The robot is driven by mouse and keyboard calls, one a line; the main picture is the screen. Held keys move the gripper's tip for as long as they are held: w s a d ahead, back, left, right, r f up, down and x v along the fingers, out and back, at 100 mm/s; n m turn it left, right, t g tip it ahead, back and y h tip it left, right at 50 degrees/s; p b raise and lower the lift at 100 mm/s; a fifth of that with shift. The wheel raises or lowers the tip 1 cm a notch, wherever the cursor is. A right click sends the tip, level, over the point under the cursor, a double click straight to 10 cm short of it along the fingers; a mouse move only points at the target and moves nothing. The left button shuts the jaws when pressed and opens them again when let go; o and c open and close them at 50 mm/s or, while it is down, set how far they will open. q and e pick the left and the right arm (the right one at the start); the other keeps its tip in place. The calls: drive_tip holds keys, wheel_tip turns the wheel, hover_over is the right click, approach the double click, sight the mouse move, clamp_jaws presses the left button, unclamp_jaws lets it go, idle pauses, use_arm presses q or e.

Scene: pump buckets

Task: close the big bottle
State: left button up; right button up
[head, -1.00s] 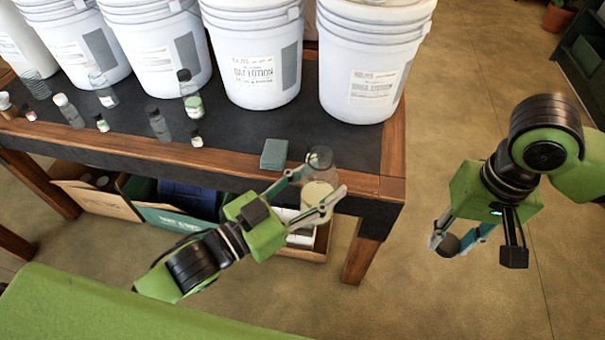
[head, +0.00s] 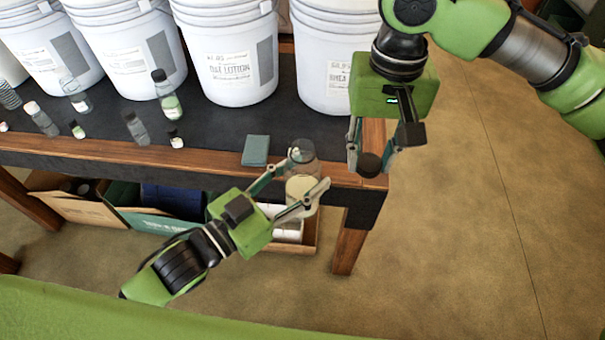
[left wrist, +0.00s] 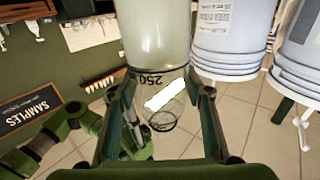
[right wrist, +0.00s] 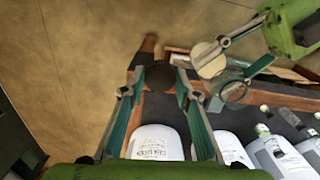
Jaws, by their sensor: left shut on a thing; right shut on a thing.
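The big bottle (head: 301,168) is clear, with pale contents in its lower part and an open top. My left gripper (head: 297,190) is shut on its body and holds it upright at the table's front edge. In the left wrist view the bottle (left wrist: 158,45) shows a "250" mark between the fingers. My right gripper (head: 369,160) is shut on a dark round cap (head: 369,165), to the right of the bottle and apart from it. The cap also shows between the fingertips in the right wrist view (right wrist: 159,75).
Big white buckets (head: 232,65) stand along the back of the dark table (head: 215,130). Several small bottles (head: 136,128) stand at its left. A green block (head: 256,150) lies near the front edge. Boxes (head: 85,205) sit below.

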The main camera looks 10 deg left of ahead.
wheel_tip(320, 180, up, 10)
drive_tip(key=f, duration=0.1)
hover_over(303, 181)
drive_tip(key=w, duration=0.3)
drive_tip(key=shift+a+r, duration=0.2)
drive_tip(key=shift+r, duration=0.05)
drive_tip(key=shift+f, duration=0.1)
drive_tip(key=shift+f, duration=1.95)
drive_tip(key=shift+f, duration=0.1)
drive_tip(key=shift+f, duration=0.75)
drive_tip(key=shift+f, duration=0.6)
